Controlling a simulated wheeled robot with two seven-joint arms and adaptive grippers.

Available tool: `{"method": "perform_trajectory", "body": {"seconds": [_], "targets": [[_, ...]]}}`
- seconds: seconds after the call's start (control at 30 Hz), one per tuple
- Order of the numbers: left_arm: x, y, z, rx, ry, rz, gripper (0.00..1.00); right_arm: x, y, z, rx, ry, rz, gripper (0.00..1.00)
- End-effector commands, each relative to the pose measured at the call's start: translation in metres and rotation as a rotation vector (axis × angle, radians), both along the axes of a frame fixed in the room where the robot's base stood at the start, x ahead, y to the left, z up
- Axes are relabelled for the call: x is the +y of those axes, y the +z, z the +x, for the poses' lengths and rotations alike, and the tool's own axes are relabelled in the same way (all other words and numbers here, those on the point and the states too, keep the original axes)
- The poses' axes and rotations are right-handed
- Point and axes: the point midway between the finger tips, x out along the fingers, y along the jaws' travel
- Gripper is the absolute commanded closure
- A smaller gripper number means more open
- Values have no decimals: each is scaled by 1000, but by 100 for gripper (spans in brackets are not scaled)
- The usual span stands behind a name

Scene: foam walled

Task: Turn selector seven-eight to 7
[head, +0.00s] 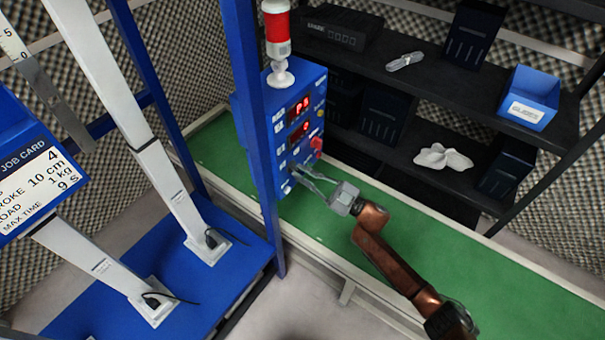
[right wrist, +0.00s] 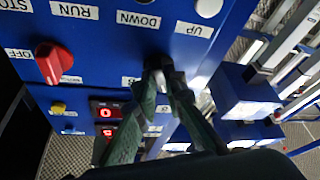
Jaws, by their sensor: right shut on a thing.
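The blue control box (head: 268,130) stands on the green bench in the head view. My right gripper (head: 300,176) reaches its lower front from the right. In the right wrist view the fingers of my right gripper (right wrist: 163,80) are closed around a small dark selector knob (right wrist: 154,64) on the blue panel. A label that reads 8 (right wrist: 130,81) is beside it. The fingers hide most of the knob, so I cannot tell where it points. My left gripper is not in view.
A red knob (right wrist: 54,65), a yellow button (right wrist: 58,108) and a red display (right wrist: 105,112) are on the panel. A blue post (head: 255,110) stands close left of the box. Dark shelves (head: 400,75) stand behind; the green bench (head: 450,250) is clear at right.

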Motion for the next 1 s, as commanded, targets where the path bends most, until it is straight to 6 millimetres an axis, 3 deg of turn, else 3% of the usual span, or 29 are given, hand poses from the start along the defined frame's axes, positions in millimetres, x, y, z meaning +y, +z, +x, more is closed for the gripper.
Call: {"method": "perform_trajectory", "body": {"seconds": [0.67,0.7,0.93,1.0], "targets": [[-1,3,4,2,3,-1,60,-1,-1,0,-50,-1,-38,100],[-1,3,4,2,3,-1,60,-1,-1,0,-50,-1,-38,88],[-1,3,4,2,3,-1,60,-1,0,0,-49,0,-37,72],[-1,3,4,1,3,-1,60,-1,0,0,-49,0,-37,72]]}}
